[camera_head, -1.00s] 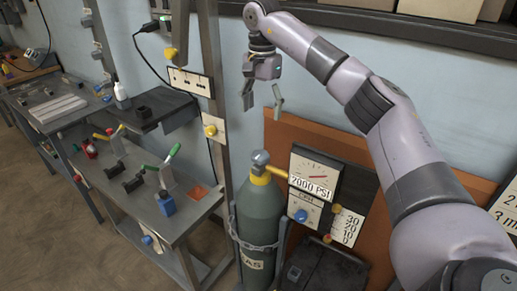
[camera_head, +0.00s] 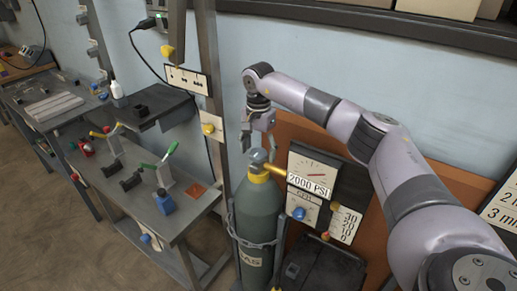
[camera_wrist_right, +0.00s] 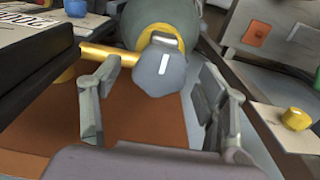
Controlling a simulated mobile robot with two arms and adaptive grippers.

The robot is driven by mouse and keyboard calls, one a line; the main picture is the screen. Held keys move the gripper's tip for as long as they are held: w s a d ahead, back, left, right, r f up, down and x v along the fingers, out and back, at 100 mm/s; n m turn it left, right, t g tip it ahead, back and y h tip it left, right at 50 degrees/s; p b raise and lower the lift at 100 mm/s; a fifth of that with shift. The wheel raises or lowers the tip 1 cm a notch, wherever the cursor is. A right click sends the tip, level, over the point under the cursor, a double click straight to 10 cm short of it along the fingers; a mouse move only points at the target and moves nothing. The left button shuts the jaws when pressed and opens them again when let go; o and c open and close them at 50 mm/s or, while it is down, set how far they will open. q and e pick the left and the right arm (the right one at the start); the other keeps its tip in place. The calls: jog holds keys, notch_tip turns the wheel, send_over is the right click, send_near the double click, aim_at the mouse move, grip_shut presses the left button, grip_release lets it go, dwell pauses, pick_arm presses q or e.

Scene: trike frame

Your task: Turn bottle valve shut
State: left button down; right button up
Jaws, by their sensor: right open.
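The gas bottle (camera_head: 258,215) is a dark green cylinder standing upright in a grey holder. Its valve knob (camera_head: 259,157) is grey and faceted, on a yellow collar at the top. In the right wrist view the knob (camera_wrist_right: 160,66) has a white mark on its top face and lies just beyond and between my open fingers. My right gripper (camera_head: 258,142) is open and points down, right above the knob. In the right wrist view the right gripper (camera_wrist_right: 158,110) has a finger on each side, with nothing held. I cannot tell whether either finger touches the knob. My left gripper is not visible.
A gauge panel reading 2000 PSI (camera_head: 313,170) stands right of the bottle, joined by a yellow pipe (camera_head: 275,169). A blue knob (camera_head: 299,213) is below it. A grey metal bench (camera_head: 190,222) with clamps is at left, and a post (camera_head: 212,110) rises behind the bottle.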

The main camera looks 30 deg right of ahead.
jog(key=c, duration=1.2)
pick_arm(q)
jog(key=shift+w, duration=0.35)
